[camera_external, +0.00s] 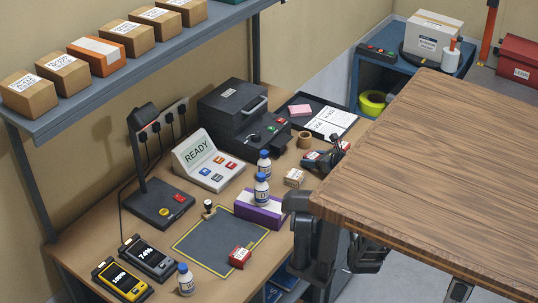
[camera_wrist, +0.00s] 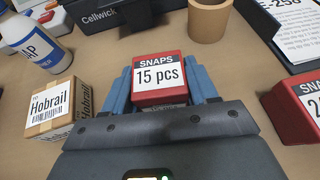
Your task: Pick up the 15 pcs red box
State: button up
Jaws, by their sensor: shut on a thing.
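The 15 pcs red box (camera_wrist: 160,82), labelled SNAPS, sits between the two blue fingers of my gripper (camera_wrist: 161,88) in the wrist view. The fingers are shut on its left and right sides, and its label faces up. In the external view the red box (camera_external: 311,156) shows small near the table's right side, with my gripper (camera_external: 323,160) at it, partly hidden by the wooden top. Whether the box is clear of the table I cannot tell.
Another red SNAPS box (camera_wrist: 297,108) is on the right. The wooden top (camera_external: 430,150) covers the near right.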

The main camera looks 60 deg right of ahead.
jog(key=shift+c, duration=1.3)
